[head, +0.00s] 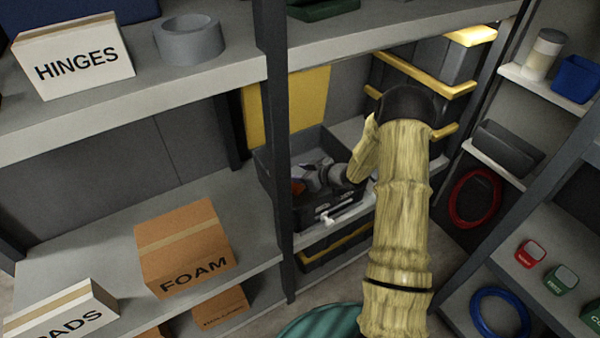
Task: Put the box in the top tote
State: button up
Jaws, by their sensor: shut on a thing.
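The top tote (264,172) is an open dark grey bin on the middle shelf, left of my arm and behind a dark upright. My gripper (306,183) reaches into its opening from the right. A white handle-like bar (345,213) shows at the tote's front right.
A black and yellow tote (335,250) sits below. The dark upright (276,130) stands close to the gripper's left, and a shelf (400,35) lies above. Cartons marked HINGES (75,60) and FOAM (185,245) stand left.

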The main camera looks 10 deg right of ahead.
jog(key=shift+f, duration=0.45)
jog(key=o, duration=1)
jog(key=shift+o, duration=0.2)
jog(key=shift+r, duration=0.5)
jog(key=p+v, duration=0.2)
jog(key=v, duration=1)
jog(key=shift+r, duration=0.15)
jog(key=shift+a, duration=0.1)
